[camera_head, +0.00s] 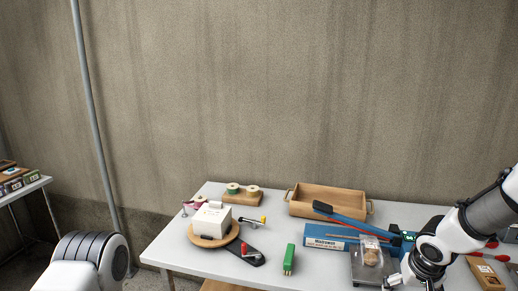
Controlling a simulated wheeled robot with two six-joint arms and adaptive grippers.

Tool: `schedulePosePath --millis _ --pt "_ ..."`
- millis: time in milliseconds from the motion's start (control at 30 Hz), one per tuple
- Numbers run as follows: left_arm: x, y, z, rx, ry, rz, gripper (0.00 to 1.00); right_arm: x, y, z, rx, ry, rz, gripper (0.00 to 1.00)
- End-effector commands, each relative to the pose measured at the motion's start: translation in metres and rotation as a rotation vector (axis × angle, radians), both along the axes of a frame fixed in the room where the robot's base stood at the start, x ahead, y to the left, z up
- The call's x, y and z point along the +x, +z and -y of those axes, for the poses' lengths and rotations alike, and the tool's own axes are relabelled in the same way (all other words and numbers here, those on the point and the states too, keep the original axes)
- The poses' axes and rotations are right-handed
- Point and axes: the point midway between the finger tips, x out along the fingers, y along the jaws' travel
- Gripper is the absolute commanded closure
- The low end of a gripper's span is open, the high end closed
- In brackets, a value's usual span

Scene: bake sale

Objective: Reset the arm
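My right arm comes in from the right over the table, and its gripper (412,284) shows only in part at the bottom edge. It is close to the small scale with a clear-topped pack (371,252), and I cannot tell if they touch. Whether the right gripper is open or shut is not clear. My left arm shows only as a white and dark-ringed link at the lower left. The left gripper is outside the picture.
A grey pole (92,110) stands left. Another table is far left.

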Motion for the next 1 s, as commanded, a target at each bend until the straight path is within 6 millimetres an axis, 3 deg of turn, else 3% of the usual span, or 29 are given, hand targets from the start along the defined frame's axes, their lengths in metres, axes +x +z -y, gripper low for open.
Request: schedulePosePath --millis 167,367,467,600,700,833,900,1000 --pt "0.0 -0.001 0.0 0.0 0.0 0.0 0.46 -0.021 -0.047 -0.004 -0.014 0.013 -0.109 0.09" --pt "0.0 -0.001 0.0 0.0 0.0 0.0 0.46 -0.069 -0.113 -0.015 -0.007 0.005 -0.279 0.09" --pt "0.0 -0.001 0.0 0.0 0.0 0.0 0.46 -0.107 -0.152 -0.028 0.02 -0.004 -0.381 0.09" --pt "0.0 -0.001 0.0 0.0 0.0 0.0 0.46 -0.182 -0.212 -0.057 0.092 -0.012 -0.535 0.09" --pt "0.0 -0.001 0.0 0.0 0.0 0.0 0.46 -0.24 -0.245 -0.078 0.151 -0.017 -0.613 0.09" --pt "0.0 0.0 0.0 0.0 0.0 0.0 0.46 -0.309 -0.273 -0.1 0.199 -0.014 -0.634 0.09" --pt "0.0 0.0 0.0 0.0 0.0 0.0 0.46 -0.321 -0.277 -0.101 0.188 0.006 -0.573 0.09" --pt "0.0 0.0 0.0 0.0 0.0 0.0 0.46 -0.306 -0.275 -0.093 0.139 0.052 -0.437 0.09"
